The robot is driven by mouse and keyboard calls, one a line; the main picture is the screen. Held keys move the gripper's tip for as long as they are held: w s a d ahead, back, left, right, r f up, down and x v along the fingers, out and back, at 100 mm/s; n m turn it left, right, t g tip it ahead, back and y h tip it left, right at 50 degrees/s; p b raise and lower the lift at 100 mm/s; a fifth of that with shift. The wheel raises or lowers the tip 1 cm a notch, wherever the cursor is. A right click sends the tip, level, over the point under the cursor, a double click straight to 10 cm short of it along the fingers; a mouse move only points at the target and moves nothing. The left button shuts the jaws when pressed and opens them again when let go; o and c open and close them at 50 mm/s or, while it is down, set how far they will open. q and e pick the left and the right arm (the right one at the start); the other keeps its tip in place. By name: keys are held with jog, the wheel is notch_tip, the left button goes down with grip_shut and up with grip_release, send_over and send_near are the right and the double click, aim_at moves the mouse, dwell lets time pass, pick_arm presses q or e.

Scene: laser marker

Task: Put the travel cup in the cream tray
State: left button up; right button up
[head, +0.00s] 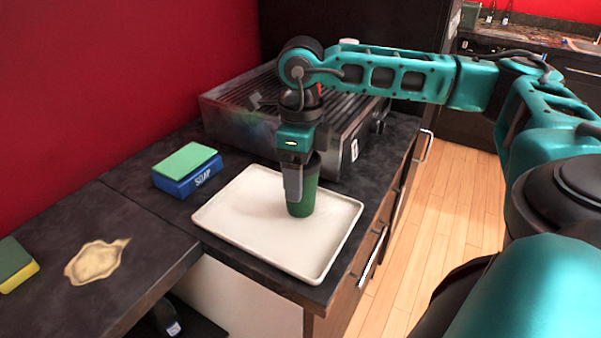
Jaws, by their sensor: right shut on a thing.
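The travel cup (304,198) is green and stands upright over the right part of the cream tray. My right gripper (295,182) comes down from above and is shut on the cup's upper part, hiding some of it. The cup's base looks to be at the tray floor, but I cannot tell whether it touches. The cream tray (240,222) is a shallow rectangle with a low rim, lying on the dark counter, and holds nothing else. My left gripper is not in view.
A blue soap box with a green sponge (187,168) sits left of the tray. A metal grill (345,135) stands behind it. A pale spill (96,262) and a green-yellow sponge (14,265) lie on the counter at left. The counter's front edge is close to the tray.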

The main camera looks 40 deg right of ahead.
jog(key=shift+f, duration=0.2)
jog(key=shift+f, duration=0.15)
jog(key=o, duration=0.7)
notch_tip(320, 180, up, 13)
jog(key=shift+f+p, duration=0.2)
jog(key=shift+p, duration=0.1)
dwell(0.5)
